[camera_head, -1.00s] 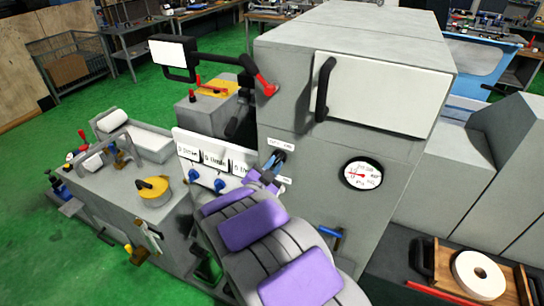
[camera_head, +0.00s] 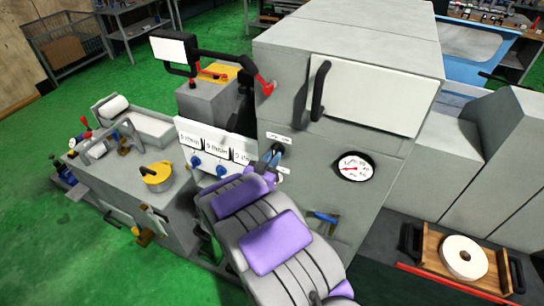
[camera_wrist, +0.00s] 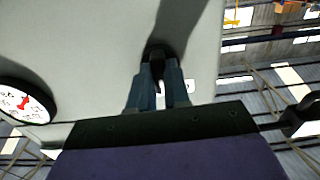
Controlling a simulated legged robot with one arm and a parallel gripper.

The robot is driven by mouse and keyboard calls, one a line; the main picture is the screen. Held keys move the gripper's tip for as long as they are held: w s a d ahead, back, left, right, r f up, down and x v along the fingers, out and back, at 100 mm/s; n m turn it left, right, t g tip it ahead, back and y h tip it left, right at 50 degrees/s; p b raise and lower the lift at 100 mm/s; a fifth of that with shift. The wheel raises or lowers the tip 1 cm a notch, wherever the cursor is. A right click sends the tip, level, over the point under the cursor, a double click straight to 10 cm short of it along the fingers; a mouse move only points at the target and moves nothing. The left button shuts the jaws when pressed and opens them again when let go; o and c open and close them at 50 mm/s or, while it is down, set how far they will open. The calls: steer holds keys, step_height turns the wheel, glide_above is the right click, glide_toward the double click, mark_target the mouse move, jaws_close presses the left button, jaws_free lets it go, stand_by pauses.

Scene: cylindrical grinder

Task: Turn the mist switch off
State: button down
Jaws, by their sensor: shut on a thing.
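The mist switch appears to be the small dark knob (camera_wrist: 156,52) on the grey machine front, straight ahead in the wrist view. My gripper (camera_wrist: 157,82) has its two blue-grey fingers closed around this knob. In the head view my gripper (camera_head: 271,157) is at the machine front, between two small white labels, just right of the panel with blue knobs. The knob (camera_head: 278,147) is mostly hidden by the fingers there, so its setting and its label text cannot be read.
A round pressure gauge (camera_head: 354,166) is right of my gripper, with a blue-handled valve (camera_head: 322,217) below. A white panel (camera_head: 203,148) with blue knobs is to the left. A black door handle (camera_head: 320,90) and a red-tipped arm (camera_head: 264,84) stick out above.

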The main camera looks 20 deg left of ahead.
steer(key=shift+a, duration=0.1)
steer(key=c, duration=1.1)
jaws_free()
steer(key=shift+a, duration=0.1)
steer(key=shift+s, duration=0.1)
steer(key=s+b, duration=0.1)
steer(key=s, duration=0.4)
steer(key=s+a+b, duration=0.1)
steer(key=s, duration=1.1)
steer(key=shift+a+f+b, duration=0.1)
steer(key=shift+a+b, duration=0.15)
steer(key=shift+b, duration=0.15)
